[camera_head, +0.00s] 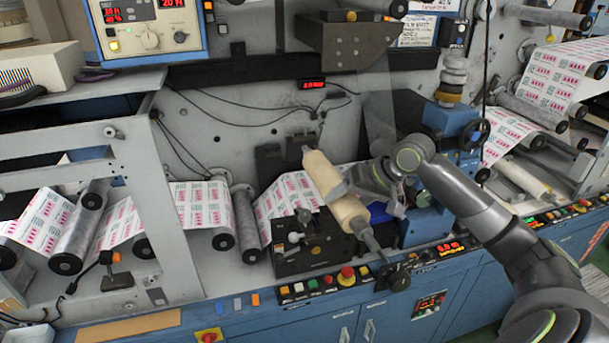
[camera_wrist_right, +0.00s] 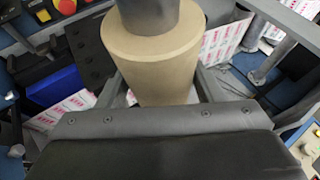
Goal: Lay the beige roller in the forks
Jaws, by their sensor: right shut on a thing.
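The beige roller (camera_head: 349,211) is held at a slant above the machine in the head view, with grey shaft ends. It also shows large in the right wrist view (camera_wrist_right: 150,60). My right gripper (camera_head: 347,188) is shut around the middle of the roller and hides part of it. Its fingers show on either side of the roller in the wrist view (camera_wrist_right: 160,88). A black block (camera_head: 310,247) stands just left of the roller's near end, and a dark bracket (camera_head: 272,162) stands behind. I cannot make out the fork slots clearly. My left gripper is not in view.
A printed web (camera_head: 288,197) runs over dark-ended rollers left of the held roller. A blue machine block (camera_head: 447,130) stands close on the right. Buttons, including a red knob (camera_head: 346,275), line the front edge. A grey frame (camera_head: 140,190) stands at left.

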